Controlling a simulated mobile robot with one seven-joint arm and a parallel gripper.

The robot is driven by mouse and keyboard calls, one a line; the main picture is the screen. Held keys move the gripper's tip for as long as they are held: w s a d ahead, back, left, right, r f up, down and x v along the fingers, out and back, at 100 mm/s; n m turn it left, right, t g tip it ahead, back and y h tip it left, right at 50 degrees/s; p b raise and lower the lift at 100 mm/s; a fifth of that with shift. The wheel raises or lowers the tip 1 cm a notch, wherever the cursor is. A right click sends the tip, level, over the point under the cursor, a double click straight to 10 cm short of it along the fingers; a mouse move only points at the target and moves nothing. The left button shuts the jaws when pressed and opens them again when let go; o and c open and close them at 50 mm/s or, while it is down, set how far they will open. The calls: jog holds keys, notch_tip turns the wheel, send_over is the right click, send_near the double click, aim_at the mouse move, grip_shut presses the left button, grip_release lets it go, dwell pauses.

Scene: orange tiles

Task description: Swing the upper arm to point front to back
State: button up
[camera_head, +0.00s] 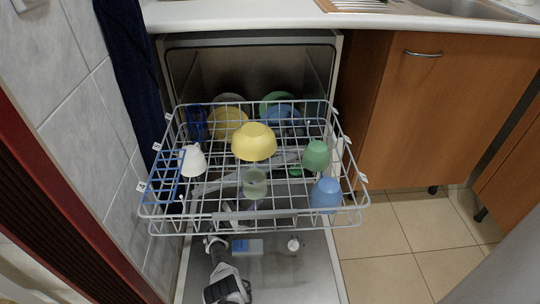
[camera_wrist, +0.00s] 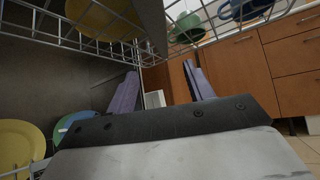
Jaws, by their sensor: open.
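A long grey bar, which looks like the upper spray arm (camera_head: 212,186), shows through the wires under the dishwasher's upper rack (camera_head: 350,207). It slants from the left toward the back right, partly hidden by the rack and dishes. My arm reaches in under the rack's front edge, and the rack covers much of my gripper in the head view. In the wrist view my gripper (camera_wrist: 162,74) has its two purple-grey fingers apart with nothing held between them. A dark strip (camera_wrist: 151,20) hangs above the fingers; I cannot tell whether it is the spray arm.
The pulled-out rack holds a yellow bowl (camera_head: 254,141), a white cup (camera_head: 194,160), a green cup (camera_head: 316,155) and a blue cup (camera_head: 326,193). Plates stand lower at the back, including a yellow plate (camera_wrist: 20,143). The open door (camera_head: 310,270) lies below. Wooden cabinets (camera_head: 440,110) stand right.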

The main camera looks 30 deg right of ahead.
jog(key=p+x, duration=0.5)
jog(key=x, duration=0.9)
jog(key=shift+a, duration=0.1)
grip_shut()
